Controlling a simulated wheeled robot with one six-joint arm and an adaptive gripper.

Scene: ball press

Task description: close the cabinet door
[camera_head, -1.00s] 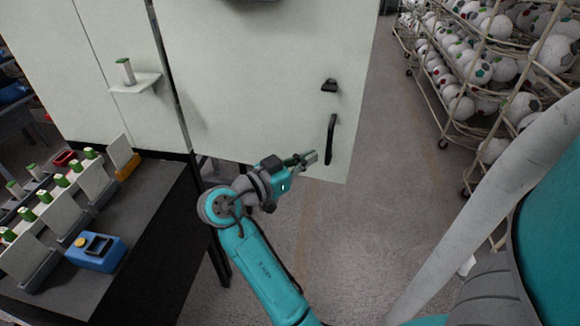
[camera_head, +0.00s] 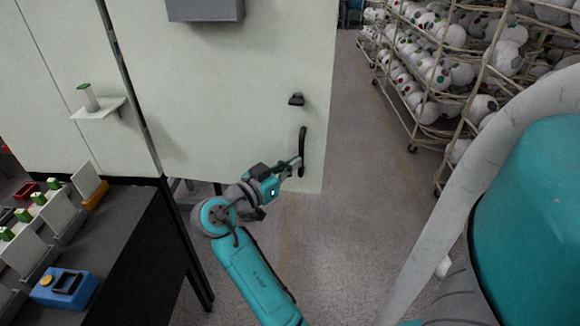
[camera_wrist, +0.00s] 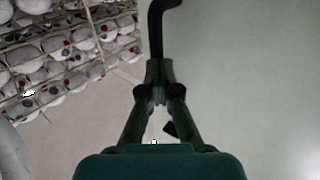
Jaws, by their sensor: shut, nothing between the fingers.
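The cabinet door (camera_head: 225,95) is a large pale panel in the head view, right of a dark vertical gap; it appears swung out from the cabinet body (camera_head: 55,70). A black curved handle (camera_head: 303,140) stands near its lower right edge. My gripper (camera_head: 297,166) is shut beside the handle's lower part. In the wrist view, the closed fingertips (camera_wrist: 159,72) overlap the lower end of the handle (camera_wrist: 156,25). I cannot tell whether they touch it. The pale door surface (camera_wrist: 245,75) fills the right of that view.
A black latch (camera_head: 296,99) sits above the handle. A rack of balls (camera_head: 440,90) stands at the right. Bare floor (camera_head: 350,210) lies right of the door.

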